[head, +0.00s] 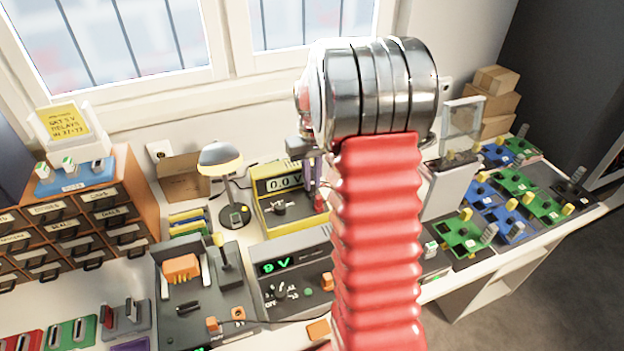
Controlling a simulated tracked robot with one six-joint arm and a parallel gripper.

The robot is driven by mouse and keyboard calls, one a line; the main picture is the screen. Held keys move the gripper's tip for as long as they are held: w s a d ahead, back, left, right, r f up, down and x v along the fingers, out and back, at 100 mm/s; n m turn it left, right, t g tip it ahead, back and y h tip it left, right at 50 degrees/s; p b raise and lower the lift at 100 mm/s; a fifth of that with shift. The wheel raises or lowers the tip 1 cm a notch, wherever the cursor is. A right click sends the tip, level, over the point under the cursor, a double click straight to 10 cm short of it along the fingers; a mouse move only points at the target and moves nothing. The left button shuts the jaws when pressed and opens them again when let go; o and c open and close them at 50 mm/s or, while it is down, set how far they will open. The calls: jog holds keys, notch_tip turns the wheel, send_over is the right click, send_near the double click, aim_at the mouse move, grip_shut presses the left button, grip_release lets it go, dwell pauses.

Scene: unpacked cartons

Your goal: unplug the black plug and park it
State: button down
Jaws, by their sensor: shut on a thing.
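A yellow meter (287,197) reading 0.0 V stands on the bench, left of my red arm. My gripper (312,172) is at the right end of this meter, partly hidden behind my arm. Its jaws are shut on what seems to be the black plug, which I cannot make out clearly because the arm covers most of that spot. A red plug (319,202) stands upright at the meter's right side, just below the jaws. I cannot tell whether the black plug is in a socket or free, and I see no clear parking place for it.
A grey supply (293,273) reading 9 V stands in front of the meter. A desk lamp (221,157) stands to its left, near a drawer cabinet (135,212). Green and blue boards (517,184) crowd the right side. Cartons (495,80) are stacked at the back right.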

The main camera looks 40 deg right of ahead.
aim_at(312, 182)
jog(key=shift+f, duration=0.3)
dwell(0.6)
jog(key=c, duration=1.7)
grip_release()
jog(key=shift+o, duration=0.2)
notch_tip(312, 182, up, 14)
jog(key=shift+f, duration=0.15)
